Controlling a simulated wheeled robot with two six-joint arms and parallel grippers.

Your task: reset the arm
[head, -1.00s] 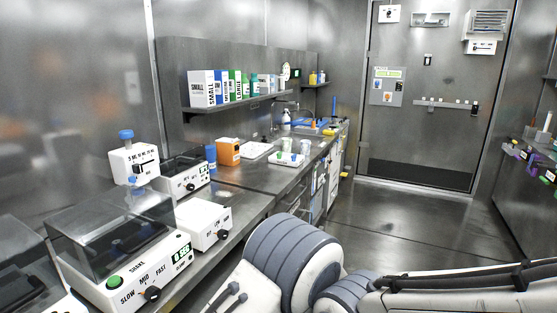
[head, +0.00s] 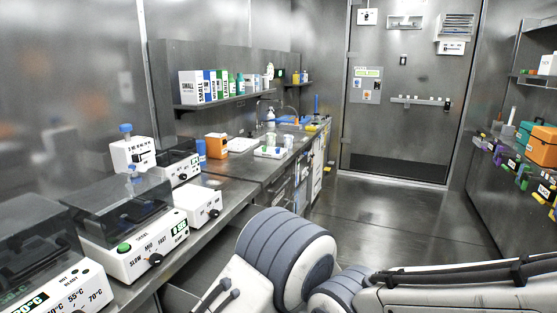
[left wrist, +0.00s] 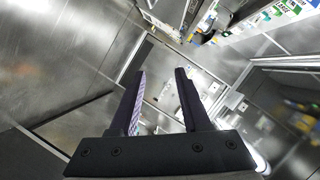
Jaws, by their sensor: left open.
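My left gripper (left wrist: 160,103) shows in the left wrist view. Its two dark fingers are apart and nothing is between them. The wrist view is tilted, with metal walls and floor behind the fingers. In the head view a white and grey link of my own arm crosses the lower right, with no fingertips in sight. My right gripper shows in neither view.
A metal counter (head: 232,190) runs along the left wall with a shaker (head: 130,248), white devices and an orange box (head: 216,147). A shelf (head: 228,99) with boxes hangs above. A door (head: 398,125) closes the far end. Right shelves hold an orange case (head: 541,147). The floor (head: 375,205) between is clear.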

